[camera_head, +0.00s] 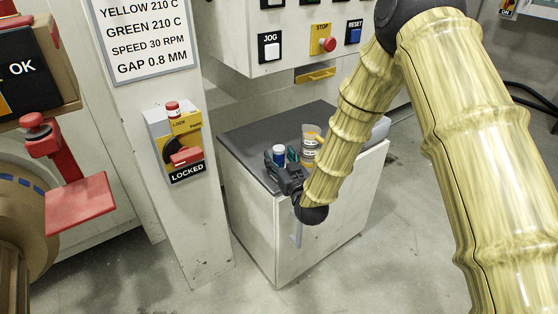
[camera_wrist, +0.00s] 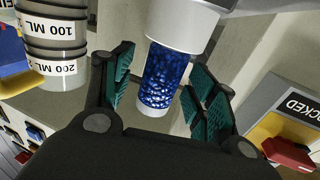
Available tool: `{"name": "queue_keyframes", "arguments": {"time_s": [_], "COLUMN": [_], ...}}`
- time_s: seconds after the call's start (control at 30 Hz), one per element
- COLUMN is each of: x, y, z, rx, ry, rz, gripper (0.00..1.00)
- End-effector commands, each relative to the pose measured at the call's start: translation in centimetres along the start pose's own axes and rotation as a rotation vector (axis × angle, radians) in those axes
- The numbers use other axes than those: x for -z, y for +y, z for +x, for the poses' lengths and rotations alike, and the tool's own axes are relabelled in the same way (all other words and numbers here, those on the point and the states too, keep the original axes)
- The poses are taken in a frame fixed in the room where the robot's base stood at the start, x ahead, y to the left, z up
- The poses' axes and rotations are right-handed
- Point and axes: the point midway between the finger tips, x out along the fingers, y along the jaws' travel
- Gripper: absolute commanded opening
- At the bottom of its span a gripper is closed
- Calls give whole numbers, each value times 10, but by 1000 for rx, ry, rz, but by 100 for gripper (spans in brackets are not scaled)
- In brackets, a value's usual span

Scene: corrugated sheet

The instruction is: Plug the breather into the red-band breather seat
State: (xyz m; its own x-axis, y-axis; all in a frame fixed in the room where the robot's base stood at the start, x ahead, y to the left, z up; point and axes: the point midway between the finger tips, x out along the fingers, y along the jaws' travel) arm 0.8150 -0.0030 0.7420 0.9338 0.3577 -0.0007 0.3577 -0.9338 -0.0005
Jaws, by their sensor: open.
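The breather (camera_wrist: 166,76), a clear cylinder of blue beads with white ends, is in the middle of the wrist view. In the head view a small blue item with a white top (camera_head: 279,151), apparently the breather, shows on the dark cabinet top. My gripper (camera_wrist: 163,85) is open, with its green-padded fingers on either side of the breather. Gaps seem to show between pads and breather. In the head view my gripper (camera_head: 283,168) is low over the cabinet top and partly hides the breather's lower part. I cannot make out a red-band breather seat in either view.
A lock switch box (camera_head: 176,143) marked LOCKED is on the post left of the cabinet. A control panel (camera_head: 290,30) hangs above.

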Motion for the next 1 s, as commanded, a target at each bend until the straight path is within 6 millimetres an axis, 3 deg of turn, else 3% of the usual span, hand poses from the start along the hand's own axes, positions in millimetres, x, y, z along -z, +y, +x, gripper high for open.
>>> {"name": "queue_keyframes", "arguments": {"time_s": [0.33, 0.6, 0.63, 1.0], "x": [0, 0, 0, 6], "y": [0, 0, 0, 0], "z": [7, 6, 6, 7], "rx": [0, 0, 0, 0], "ry": [0, 0, 0, 1], "rz": [0, 0, 0, 0], "gripper": [58, 9, 6, 6]}}
